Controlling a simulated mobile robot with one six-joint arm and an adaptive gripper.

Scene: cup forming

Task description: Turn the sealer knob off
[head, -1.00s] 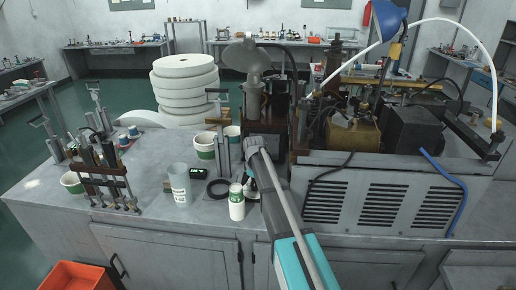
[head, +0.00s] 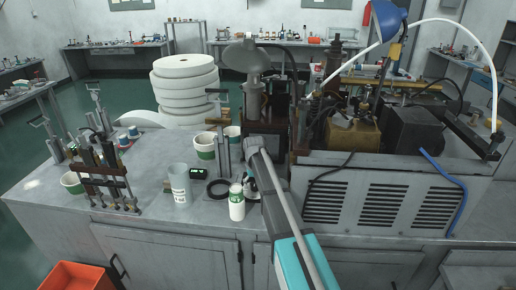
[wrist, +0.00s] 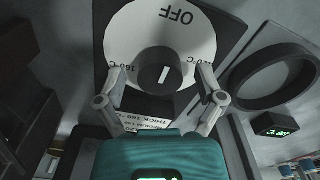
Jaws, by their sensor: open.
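The sealer knob (wrist: 161,70) is a dark round knob with a short white mark on its face. It sits in the middle of a white dial (wrist: 120,25) in the wrist view. The dial reads OFF, upside down, at the top of the picture, with temperature labels at its sides. The white mark is close to upright in the picture, slightly tilted. My gripper (wrist: 161,84) is open, with one finger on each side of the knob. I see gaps between the fingers and the knob. In the head view my arm hides the dial and knob.
A black ring (wrist: 243,83) and a small green display (wrist: 278,123) lie right of the dial in the wrist view. In the head view a white bottle (head: 236,203), a clear cup (head: 180,185) and paper cups (head: 205,146) stand left of my arm. The machine's vented housing (head: 385,200) is to the right.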

